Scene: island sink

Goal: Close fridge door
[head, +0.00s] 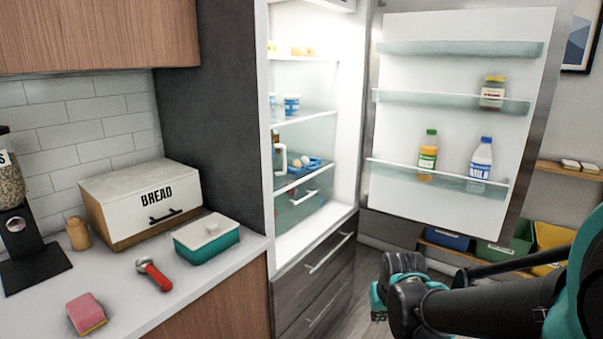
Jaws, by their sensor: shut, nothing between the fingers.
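The fridge door (455,66) stands wide open at the right, its white inner side with clear shelves facing me. Its shelves hold a milk bottle (480,163), an orange juice bottle (428,152) and a jar (493,93). The lit fridge interior (330,85) lies to the left of the door and holds food on several shelves. My gripper (378,300) is at the lower right, below and in front of the door and apart from it in the picture. It is shut and empty; its fingertips are small and partly hidden by its own body.
Drawers (318,275) sit under the fridge, shut. The counter (215,275) at the left holds a bread box (140,200), a teal container (207,240), a red-handled tool (153,272) and a pink sponge (86,314). Coloured bins (515,245) stand behind the door.

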